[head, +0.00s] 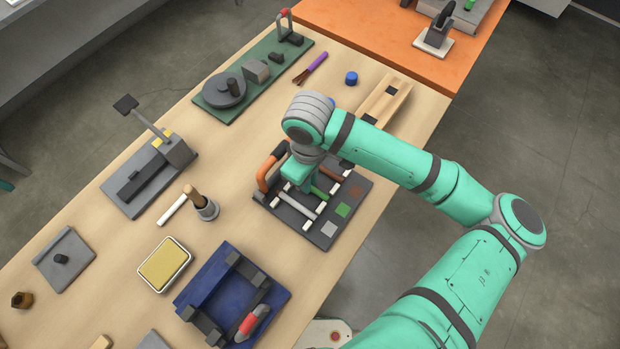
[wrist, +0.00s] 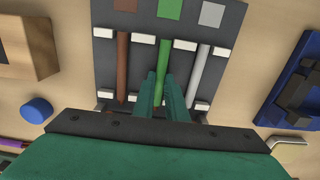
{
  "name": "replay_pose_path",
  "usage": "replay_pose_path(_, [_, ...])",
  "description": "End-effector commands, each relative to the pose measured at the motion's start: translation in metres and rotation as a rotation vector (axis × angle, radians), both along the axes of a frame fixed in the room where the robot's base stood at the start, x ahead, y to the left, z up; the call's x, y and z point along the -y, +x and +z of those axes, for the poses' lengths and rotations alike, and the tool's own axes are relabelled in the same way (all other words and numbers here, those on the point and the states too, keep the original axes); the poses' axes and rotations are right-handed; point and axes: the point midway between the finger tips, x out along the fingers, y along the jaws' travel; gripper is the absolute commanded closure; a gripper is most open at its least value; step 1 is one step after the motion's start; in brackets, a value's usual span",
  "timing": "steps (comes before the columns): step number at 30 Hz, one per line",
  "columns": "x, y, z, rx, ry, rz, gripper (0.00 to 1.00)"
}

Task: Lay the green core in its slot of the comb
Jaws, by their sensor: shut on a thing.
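The comb (head: 325,232) is a dark grey board with white teeth and brown, green and grey colour patches; its board also shows in the wrist view (wrist: 142,22). My gripper (wrist: 160,78) is shut on the green core (wrist: 164,62), one finger on each side. The core runs toward the green patch (wrist: 170,9), between the two middle far teeth in the picture. I cannot tell whether it rests down in the slot or is just above it. In the head view the green core (head: 319,193) shows partly beside my gripper (head: 297,183).
A brown core (wrist: 122,65) and a grey core (wrist: 196,72) lie in the comb on either side. An orange and black cable (head: 268,167) arches at the comb's left edge. A blue fixture (head: 220,290), a wooden tray (head: 388,98) and a blue cap (head: 351,78) stand nearby.

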Motion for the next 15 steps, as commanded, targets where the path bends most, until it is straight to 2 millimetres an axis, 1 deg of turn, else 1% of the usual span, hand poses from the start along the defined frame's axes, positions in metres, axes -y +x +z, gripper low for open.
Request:
replay_pose_path(6, [0.0037,0.0,-0.0028,0.0,0.0,-0.008,1.0])
replay_pose_path(7, [0.004,0.0001,-0.0024,0.0,0.0,-0.009,0.81])
replay_pose_path(8, [0.0043,0.0001,-0.0023,0.0,0.0,-0.009,0.74])
replay_pose_path(9, [0.0045,0.0001,-0.0023,0.0,0.0,-0.009,0.7])
replay_pose_path(15, [0.0047,0.0001,-0.0022,-0.001,-0.001,-0.01,0.7])
